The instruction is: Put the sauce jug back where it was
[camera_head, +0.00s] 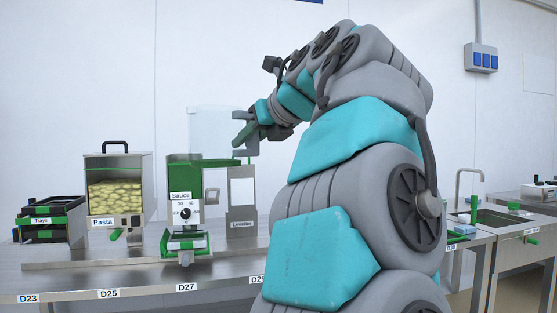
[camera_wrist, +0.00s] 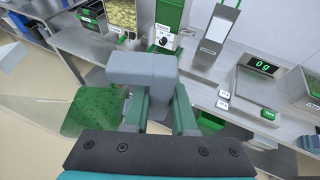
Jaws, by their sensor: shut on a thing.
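The sauce jug (camera_head: 208,130) is a clear, see-through container. In the head view it appears above the green sauce dispenser (camera_head: 184,172), and I cannot tell whether it touches it. My gripper (camera_head: 242,138) is at the jug's right side, shut on it. In the wrist view, a green patch within clear walls, seemingly the jug (camera_wrist: 90,112), is left of my gripper (camera_wrist: 150,112). The grey block between the green fingers hides the grip. The sauce dispenser (camera_wrist: 168,18) shows at the top of the wrist view.
The pasta dispenser (camera_head: 118,190) and black trays (camera_head: 48,217) stand left on the steel bench (camera_head: 120,275). The leveller (camera_head: 242,200) stands just right of the sauce dispenser. A scale reading 0 g (camera_wrist: 262,68) is further right in the wrist view. A sink (camera_head: 485,216) is at far right.

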